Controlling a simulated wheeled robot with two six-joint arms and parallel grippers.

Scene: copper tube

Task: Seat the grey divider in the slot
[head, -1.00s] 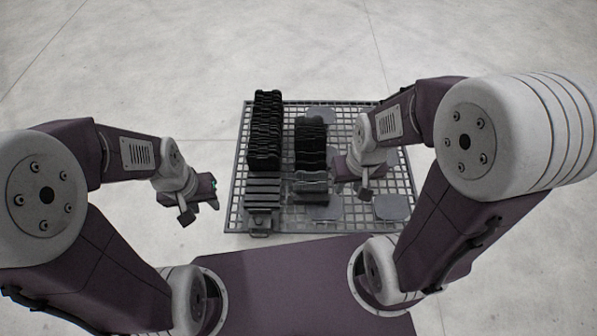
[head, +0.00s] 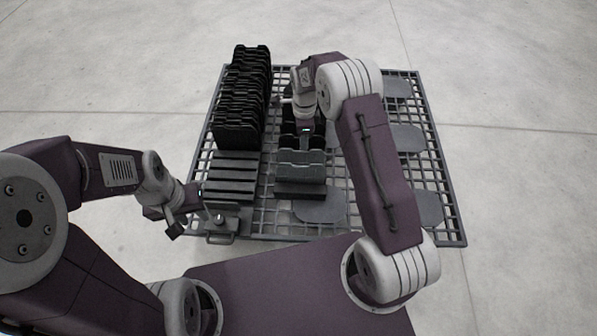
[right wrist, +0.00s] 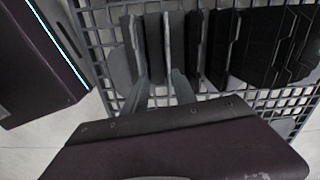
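The grey divider (head: 302,158) stands toward the front of the middle rack in the head view. Black dividers (head: 288,125) stand behind it, partly hidden by my right arm. My right gripper (head: 305,135) is over this rack. In the right wrist view its fingers (right wrist: 160,92) are apart and reach down on both sides of a thin pale upright edge (right wrist: 167,45), with no clear grip on it. The left rack has bare slots (head: 230,180) at its front. My left gripper (head: 190,205) is low at the table's left front corner; its opening is unclear.
A row of black dividers (head: 243,95) fills the back of the left rack. The racks stand on a grid table (head: 455,215). Flat grey pads (head: 320,207) lie on the grid, several to the right. A small metal fixture (head: 220,228) is at the left front corner.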

